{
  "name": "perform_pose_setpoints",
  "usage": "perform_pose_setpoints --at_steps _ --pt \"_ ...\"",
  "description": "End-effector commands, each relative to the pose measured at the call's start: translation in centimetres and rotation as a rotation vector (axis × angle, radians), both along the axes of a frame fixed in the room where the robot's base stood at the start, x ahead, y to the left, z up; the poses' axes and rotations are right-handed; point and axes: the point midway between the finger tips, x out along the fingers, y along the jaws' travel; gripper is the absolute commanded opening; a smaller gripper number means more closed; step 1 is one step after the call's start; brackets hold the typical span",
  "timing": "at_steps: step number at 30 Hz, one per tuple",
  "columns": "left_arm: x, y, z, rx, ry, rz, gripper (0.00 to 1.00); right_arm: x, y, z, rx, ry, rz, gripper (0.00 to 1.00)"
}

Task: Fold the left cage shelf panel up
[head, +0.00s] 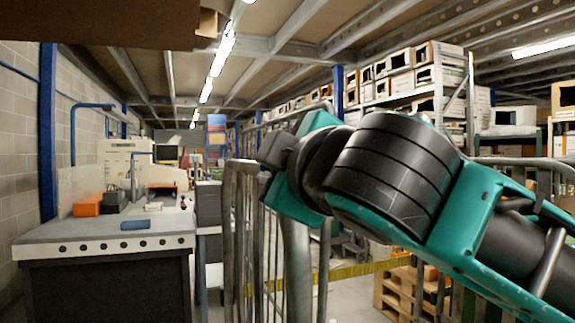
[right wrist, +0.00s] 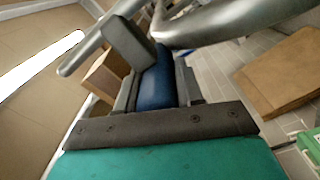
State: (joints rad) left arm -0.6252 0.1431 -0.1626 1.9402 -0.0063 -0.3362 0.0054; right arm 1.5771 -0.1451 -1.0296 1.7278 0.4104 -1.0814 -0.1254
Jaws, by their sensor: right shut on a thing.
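A grey tubular cage (head: 240,200) with upright bars stands in the middle of the head view. My right gripper (head: 268,165) reaches in from the right at the cage's top. In the right wrist view its fingers (right wrist: 150,50) meet a grey tube (right wrist: 230,22), and it is shut on that cage tubing. I cannot tell for certain whether this tube belongs to the left shelf panel, as my arm hides much of the cage. A blue surface (right wrist: 157,78) shows between the fingers. My left gripper is out of view.
A grey workbench (head: 105,232) stands at the left with an orange box (head: 88,205) and a blue item (head: 135,225) on it. Racks with white boxes (head: 400,75) stand at the back right. A wooden pallet (head: 393,298) lies on the floor beyond the cage.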

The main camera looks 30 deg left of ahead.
Motion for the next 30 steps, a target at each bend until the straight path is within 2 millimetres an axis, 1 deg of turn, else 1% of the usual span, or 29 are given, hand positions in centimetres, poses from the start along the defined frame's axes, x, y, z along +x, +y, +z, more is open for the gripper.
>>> perform_pose_setpoints --at_steps 1,12,13,15,19,30 --pt "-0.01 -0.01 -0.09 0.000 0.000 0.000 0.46 -0.50 0.41 -0.78 -0.013 0.009 0.011 0.00" --pt "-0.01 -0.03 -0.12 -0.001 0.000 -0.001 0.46 -0.80 0.56 -0.87 -0.017 0.005 0.016 0.00" --pt "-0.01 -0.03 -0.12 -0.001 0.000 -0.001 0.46 -0.81 0.57 -0.87 -0.017 0.004 0.016 0.39" --pt "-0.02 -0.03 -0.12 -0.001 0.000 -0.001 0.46 -0.82 0.58 -0.83 -0.016 0.004 0.017 0.46" --pt "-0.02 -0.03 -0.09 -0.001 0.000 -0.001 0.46 -0.82 0.55 -0.68 -0.015 0.001 0.018 0.58" --pt "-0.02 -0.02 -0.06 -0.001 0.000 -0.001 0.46 -0.52 0.31 -0.43 -0.011 -0.001 0.009 0.58"
